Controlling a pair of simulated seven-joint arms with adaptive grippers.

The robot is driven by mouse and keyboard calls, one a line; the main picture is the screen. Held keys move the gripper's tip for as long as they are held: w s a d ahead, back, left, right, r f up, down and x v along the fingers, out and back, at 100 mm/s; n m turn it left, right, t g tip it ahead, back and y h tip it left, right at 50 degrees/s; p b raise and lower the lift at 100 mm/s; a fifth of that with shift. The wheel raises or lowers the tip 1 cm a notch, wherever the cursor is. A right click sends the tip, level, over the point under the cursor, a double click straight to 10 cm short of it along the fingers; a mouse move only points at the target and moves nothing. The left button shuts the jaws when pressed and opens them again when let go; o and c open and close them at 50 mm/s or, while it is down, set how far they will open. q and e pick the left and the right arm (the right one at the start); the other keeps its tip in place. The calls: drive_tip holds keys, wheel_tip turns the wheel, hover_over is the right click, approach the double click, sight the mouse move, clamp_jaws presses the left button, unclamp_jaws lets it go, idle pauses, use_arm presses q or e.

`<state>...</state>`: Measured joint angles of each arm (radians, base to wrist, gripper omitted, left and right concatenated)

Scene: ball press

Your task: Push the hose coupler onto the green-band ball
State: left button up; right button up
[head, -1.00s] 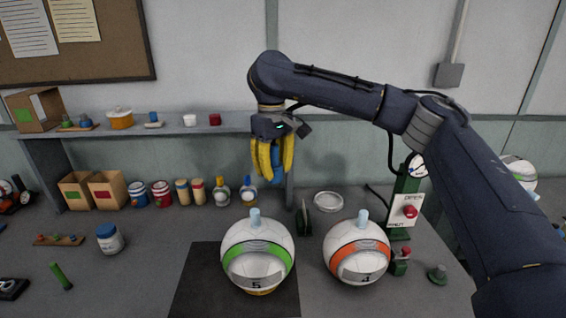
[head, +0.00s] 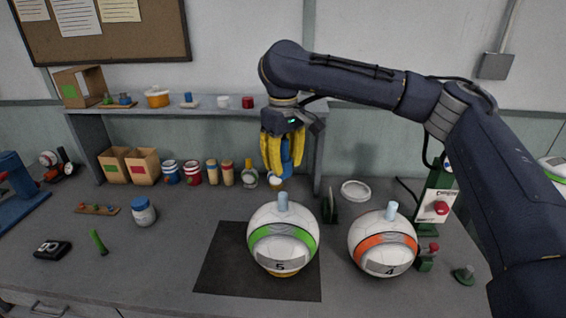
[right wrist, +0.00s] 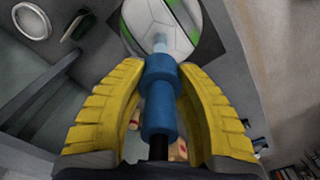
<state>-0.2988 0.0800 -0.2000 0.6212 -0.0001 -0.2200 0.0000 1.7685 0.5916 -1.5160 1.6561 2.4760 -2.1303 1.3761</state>
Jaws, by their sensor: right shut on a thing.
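The green-band ball (head: 283,247), white with a 5 on its label, sits on a dark mat (head: 217,270). A pale blue stem (head: 282,201) stands up from its top. My right gripper (head: 285,170) is above this ball, shut on the blue hose coupler (head: 286,155). In the right wrist view the coupler (right wrist: 160,105) lies between the yellow fingers, its far end toward the stem (right wrist: 160,43) and the ball (right wrist: 172,22). In the head view the coupler appears just above the stem; contact cannot be told. My left gripper is not in view.
An orange-band ball (head: 383,252) with its own stem stands close on the right. Behind are a white ring (head: 355,191) and a green stand with a gauge and red button (head: 437,207). Cans and bottles stand under the shelf (head: 215,110). The front left bench has free room.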

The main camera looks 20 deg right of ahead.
sight(283, 194)
drive_tip(key=shift+f, duration=2.85)
drive_tip(key=shift+f, duration=2.15)
drive_tip(key=o, duration=1.2)
drive_tip(key=shift+o, duration=0.2)
wheel_tip(283, 194, up, 12)
drive_tip(key=shift+f, duration=0.1)
